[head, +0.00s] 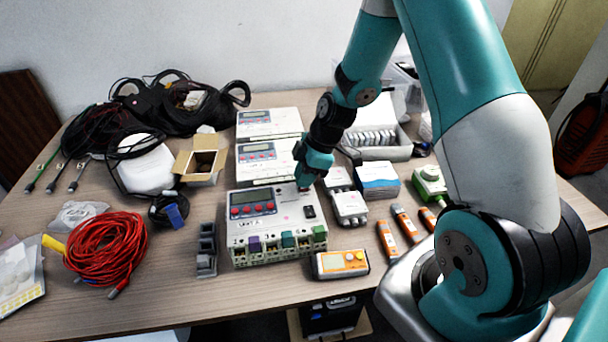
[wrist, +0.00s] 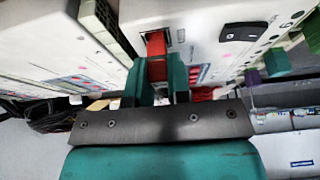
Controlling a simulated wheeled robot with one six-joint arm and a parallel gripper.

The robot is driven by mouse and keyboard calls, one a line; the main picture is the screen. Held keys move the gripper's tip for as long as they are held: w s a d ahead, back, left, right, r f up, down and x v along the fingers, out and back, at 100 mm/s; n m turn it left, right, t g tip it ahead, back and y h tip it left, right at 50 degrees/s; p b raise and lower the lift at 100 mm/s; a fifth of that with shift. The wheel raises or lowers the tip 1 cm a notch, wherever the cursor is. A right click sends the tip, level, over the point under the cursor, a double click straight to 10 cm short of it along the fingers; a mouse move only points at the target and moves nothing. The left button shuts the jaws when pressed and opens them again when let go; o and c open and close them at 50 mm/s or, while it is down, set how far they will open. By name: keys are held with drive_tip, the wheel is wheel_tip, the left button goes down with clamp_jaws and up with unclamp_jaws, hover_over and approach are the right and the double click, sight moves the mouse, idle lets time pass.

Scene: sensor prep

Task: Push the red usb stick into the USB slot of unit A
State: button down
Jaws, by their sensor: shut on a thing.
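Unit A, seemingly the nearest white unit (head: 280,212), lies on the table with a small display, red buttons and a row of coloured connectors along its front edge. My gripper (head: 306,180) is over its back right part, pointing down. In the wrist view my gripper (wrist: 158,78) has its teal fingers shut on the red usb stick (wrist: 157,45). I cannot tell whether the stick's tip is inside a slot. In the head view the gripper hides the stick.
Two similar white units (head: 268,122) stand behind. White junction boxes (head: 350,207) sit close on the right, with orange sticks (head: 387,240) beyond. A grey holder (head: 206,252) and red cable coil (head: 106,248) are on the left.

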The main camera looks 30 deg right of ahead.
drive_tip(key=shift+f, duration=0.2)
drive_tip(key=c, duration=0.9)
unclamp_jaws()
drive_tip(key=shift+o, duration=0.4)
drive_tip(key=shift+r, duration=0.1)
drive_tip(key=shift+r+p, duration=2.5)
drive_tip(key=shift+r, duration=0.95)
